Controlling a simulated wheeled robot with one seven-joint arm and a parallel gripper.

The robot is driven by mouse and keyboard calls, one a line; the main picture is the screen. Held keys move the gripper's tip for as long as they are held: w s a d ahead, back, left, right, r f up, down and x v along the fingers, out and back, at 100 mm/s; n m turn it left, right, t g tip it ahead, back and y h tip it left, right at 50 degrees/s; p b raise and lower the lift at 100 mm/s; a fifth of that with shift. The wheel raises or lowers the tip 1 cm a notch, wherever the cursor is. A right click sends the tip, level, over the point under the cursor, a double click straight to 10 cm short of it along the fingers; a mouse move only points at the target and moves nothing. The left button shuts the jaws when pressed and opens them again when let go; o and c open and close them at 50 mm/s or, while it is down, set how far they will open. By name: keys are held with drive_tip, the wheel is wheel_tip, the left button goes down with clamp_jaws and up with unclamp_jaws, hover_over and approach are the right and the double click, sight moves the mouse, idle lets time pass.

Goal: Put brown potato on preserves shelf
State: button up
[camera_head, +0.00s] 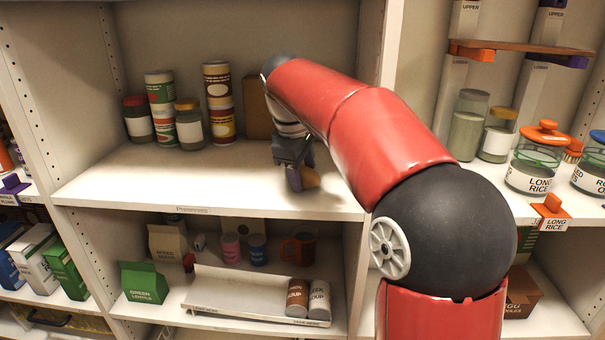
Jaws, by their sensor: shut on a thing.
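My gripper (294,178) reaches over the upper middle shelf, which bears a "Preserves" label on its front edge. It is shut on a brown potato (311,179), of which only a small part shows beside the fingers. The potato is low, at or just above the shelf surface; I cannot tell whether it touches. The preserves shelf (190,185) is bare across its front. My red arm hides the right end of this shelf.
Cans (218,100) and jars (137,119) stand at the shelf's back left. A brown box (257,108) stands behind my gripper. A vertical divider (389,45) bounds the shelf on the right. Glass jars (533,165) stand beyond it. Below, a sloped can rack (235,292) holds two cans.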

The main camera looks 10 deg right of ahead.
drive_tip(key=shift+w+d+f, duration=0.1)
drive_tip(key=shift+f, duration=0.15)
drive_tip(key=o, duration=1.1)
drive_tip(key=p+v, duration=0.2)
drive_tip(key=v, duration=0.5)
drive_tip(key=shift+w+r, duration=0.1)
drive_tip(key=shift+r, duration=0.15)
drive_tip(key=s+f+m+t, duration=0.1)
drive_tip(key=s+f+m, duration=0.2)
drive_tip(key=s+f, duration=0.2)
drive_tip(key=s+d+f+m+t+y, duration=0.1)
drive_tip(key=s+f+m, duration=0.2)
drive_tip(key=s, duration=0.9)
drive_tip(key=s+f+m+y, duration=0.1)
drive_tip(key=s+f+m, duration=0.3)
drive_tip(key=s+f, duration=0.5)
drive_tip(key=shift+s+d+t, duration=0.15)
drive_tip(key=shift+d+t, duration=0.05)
drive_tip(key=shift+t, duration=0.2)
drive_tip(key=shift+r, duration=0.1)
